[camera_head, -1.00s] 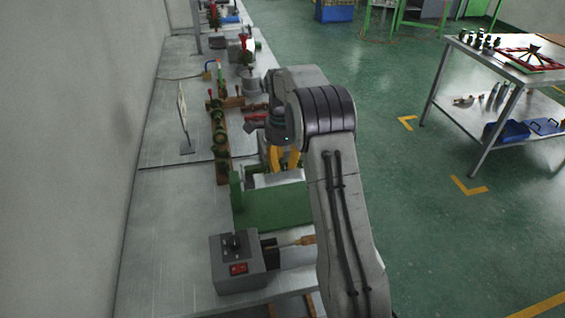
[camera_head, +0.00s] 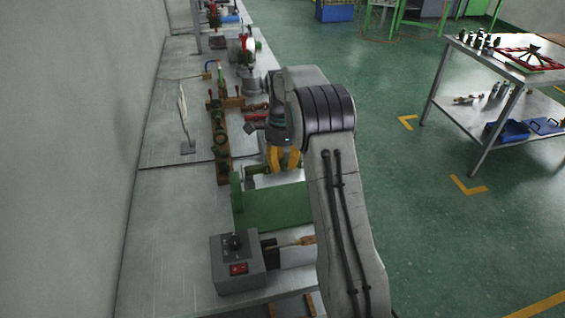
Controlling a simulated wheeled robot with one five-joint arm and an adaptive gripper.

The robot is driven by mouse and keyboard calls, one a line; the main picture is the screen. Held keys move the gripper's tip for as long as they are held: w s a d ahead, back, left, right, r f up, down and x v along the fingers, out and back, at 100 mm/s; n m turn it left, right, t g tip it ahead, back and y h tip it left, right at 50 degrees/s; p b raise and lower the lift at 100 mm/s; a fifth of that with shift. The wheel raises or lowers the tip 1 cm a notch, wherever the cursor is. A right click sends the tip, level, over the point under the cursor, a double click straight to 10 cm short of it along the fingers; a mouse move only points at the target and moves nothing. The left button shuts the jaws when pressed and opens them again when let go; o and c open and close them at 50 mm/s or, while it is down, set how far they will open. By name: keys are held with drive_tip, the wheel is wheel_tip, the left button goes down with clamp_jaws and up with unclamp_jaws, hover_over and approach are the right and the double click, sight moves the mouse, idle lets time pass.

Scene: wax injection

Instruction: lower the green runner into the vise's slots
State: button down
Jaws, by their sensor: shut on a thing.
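My gripper (camera_head: 284,166), with yellow fingers, points down over the bench beside the green vise (camera_head: 275,207). It is shut on the green runner (camera_head: 259,169), of which only a small dark green part shows left of the fingers. The rest is hidden by the fingers and my arm. The vise's large green block lies nearer the camera than the fingers, with an upright green plate at its left end. My arm covers its right end. I cannot make out the slots, or whether the runner touches them.
A grey control box (camera_head: 237,264) with a red switch stands in front of the vise. A row of green and brown fixtures (camera_head: 220,140) runs along its left side. A thin upright stand (camera_head: 185,120) is near the wall. A steel side table (camera_head: 510,60) stands at right.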

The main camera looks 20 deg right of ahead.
sight(282, 164)
drive_tip(key=shift+f+b, duration=0.95)
drive_tip(key=shift+f, duration=0.6)
drive_tip(key=c, duration=0.9)
unclamp_jaws()
drive_tip(key=shift+c, duration=0.2)
drive_tip(key=r, duration=1.1)
drive_tip(key=shift+w+d+r, duration=0.1)
drive_tip(key=shift+w+r, duration=0.15)
drive_tip(key=shift+w, duration=0.05)
drive_tip(key=shift+r, duration=0.25)
